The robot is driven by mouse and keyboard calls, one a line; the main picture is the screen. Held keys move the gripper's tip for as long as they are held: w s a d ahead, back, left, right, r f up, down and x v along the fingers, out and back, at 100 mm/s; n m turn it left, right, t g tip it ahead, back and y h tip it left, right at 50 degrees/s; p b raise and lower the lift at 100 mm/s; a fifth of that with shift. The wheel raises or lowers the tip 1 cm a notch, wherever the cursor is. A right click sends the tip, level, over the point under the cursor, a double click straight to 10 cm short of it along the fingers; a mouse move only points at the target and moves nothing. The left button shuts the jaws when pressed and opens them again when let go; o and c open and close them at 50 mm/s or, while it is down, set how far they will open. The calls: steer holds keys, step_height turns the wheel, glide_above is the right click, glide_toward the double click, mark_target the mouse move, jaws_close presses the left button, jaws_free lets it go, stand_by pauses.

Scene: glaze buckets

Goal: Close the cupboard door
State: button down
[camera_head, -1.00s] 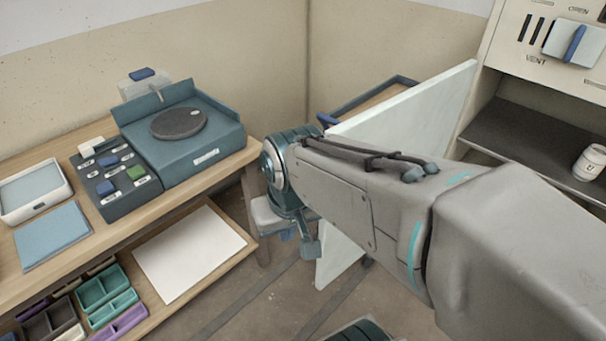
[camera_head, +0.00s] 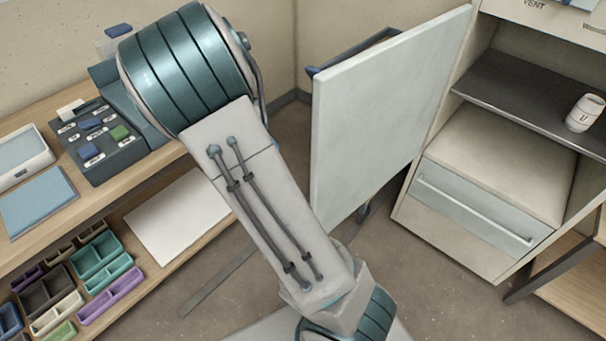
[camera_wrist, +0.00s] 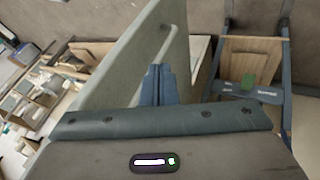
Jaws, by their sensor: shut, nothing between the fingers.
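The cupboard door (camera_head: 390,110) is a pale panel standing wide open, hinged at the left side of the cupboard (camera_head: 500,150). The cupboard's inside is exposed. In the wrist view the door (camera_wrist: 125,75) slants across the left and middle, with a pale bar handle (camera_wrist: 170,42) on its face. My gripper (camera_wrist: 158,72) is shut and empty. Its fingertips overlap the door's lower right part in that view, just below the handle; I cannot tell whether they touch. In the head view my arm hides what lies behind it, and the gripper is not visible there.
A white cup (camera_head: 584,113) stands on the dark shelf (camera_head: 520,100), above a drawer (camera_head: 475,208). A workbench (camera_head: 150,165) with a control box (camera_head: 100,140) and organiser trays (camera_head: 100,262) lies left. Some floor is clear below the door.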

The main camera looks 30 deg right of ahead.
steer(key=s+d+f, duration=0.5)
steer(key=s+f, duration=0.2)
steer(key=f, duration=0.1)
steer(key=shift+d+m+h, duration=0.3)
steer(key=shift+d, duration=0.1)
steer(key=shift+s+f, duration=0.1)
